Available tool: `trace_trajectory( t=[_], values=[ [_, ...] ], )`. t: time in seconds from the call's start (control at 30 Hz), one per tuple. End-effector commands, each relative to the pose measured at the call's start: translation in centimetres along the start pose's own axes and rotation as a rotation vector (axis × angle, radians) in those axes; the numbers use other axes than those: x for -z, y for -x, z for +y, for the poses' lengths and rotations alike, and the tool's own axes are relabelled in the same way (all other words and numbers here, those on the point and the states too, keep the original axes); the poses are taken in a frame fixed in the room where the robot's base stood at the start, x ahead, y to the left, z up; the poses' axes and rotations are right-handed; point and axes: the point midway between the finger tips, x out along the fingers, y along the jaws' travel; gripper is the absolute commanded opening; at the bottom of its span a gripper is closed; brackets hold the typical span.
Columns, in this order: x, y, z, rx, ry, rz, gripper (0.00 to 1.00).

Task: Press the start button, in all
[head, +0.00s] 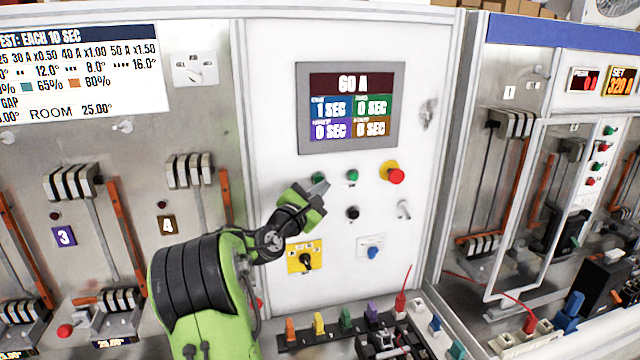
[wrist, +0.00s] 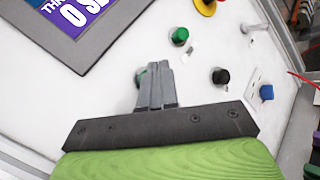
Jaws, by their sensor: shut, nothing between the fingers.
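The white panel carries two green buttons below its screen; their labels are too small to read, so I cannot tell which is the start button. The left green button (head: 319,177) is partly covered by my gripper (head: 321,187). The right green button (head: 352,175) is clear, and it also shows in the wrist view (wrist: 180,36). My gripper is shut and empty. In the wrist view its fingertips (wrist: 154,68) overlap the left green button (wrist: 141,77), which is mostly hidden. I cannot tell whether they touch it.
The screen (head: 350,108) reads 60 A, with 1 SEC in one field and 0 SEC in others. A red button (head: 396,176) on yellow, a black button (head: 352,213), a yellow-plated rotary switch (head: 305,257) and a blue knob (head: 373,252) are nearby. Coloured plugs (head: 345,318) stand below.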

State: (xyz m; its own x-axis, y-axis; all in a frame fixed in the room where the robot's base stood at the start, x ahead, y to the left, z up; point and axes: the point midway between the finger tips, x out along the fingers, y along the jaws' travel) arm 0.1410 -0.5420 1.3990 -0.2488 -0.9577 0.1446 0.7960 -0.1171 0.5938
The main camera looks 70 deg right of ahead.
Motion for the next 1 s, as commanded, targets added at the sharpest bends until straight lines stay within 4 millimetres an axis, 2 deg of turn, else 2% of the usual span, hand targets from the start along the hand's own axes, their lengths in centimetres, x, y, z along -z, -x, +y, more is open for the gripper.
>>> trace_trajectory(
  t=[0.2,0.7,1.0],
  values=[
    [-0.2,0.2,-0.1,0.000,0.000,-0.001,0.00],
    [-2.5,3.4,-2.5,0.000,0.000,0.000,0.00],
    [-2.6,3.5,-2.5,0.000,0.000,-0.001,0.00]
  ],
)
